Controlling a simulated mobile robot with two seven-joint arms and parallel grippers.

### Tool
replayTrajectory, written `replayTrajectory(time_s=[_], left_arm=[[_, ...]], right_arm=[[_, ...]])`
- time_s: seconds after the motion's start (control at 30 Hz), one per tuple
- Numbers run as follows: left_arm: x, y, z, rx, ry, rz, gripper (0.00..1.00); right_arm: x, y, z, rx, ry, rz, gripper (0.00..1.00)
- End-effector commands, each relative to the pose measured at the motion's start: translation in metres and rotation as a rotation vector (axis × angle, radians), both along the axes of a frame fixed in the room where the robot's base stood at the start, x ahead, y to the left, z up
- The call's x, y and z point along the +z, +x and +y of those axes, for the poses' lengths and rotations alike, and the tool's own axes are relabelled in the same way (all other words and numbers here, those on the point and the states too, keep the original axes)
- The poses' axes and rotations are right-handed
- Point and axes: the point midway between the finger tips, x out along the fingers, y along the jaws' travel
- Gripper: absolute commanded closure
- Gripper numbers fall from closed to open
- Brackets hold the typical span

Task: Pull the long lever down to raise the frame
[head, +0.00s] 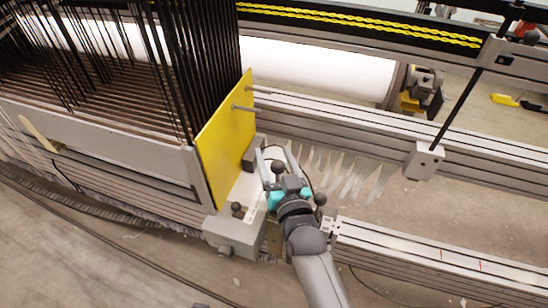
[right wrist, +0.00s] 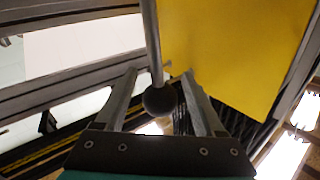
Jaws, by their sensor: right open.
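The long lever shows in the right wrist view as a grey rod with a black ball knob (right wrist: 160,101) at its end. The knob also shows in the head view (head: 278,167), beside the yellow plate. My right gripper (head: 275,150) is open, with one finger on each side of the lever. In the right wrist view, the knob lies between the two fingers (right wrist: 160,72), with a gap visible on both sides. The frame of upright black rods (head: 200,60) stands at the upper left. My left gripper is not in view.
The yellow plate (head: 226,130) stands upright close to the left of my right gripper. A shorter black knob (head: 237,207) sits on the grey block below it. Metal rails (head: 430,255) run to the right. A white roller (head: 320,70) lies behind.

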Motion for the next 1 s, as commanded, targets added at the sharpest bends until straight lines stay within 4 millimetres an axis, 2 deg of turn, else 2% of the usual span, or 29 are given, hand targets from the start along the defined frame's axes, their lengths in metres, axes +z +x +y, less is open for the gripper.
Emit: replayTrajectory(time_s=[0.4, 1.0], left_arm=[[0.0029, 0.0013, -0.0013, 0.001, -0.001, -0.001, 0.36], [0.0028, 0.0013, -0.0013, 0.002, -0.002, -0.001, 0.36]], right_arm=[[0.0001, 0.0039, 0.0012, 0.0, 0.0, 0.001, 0.3], [0.0001, 0.0037, 0.0013, 0.0, 0.0, 0.001, 0.98]])
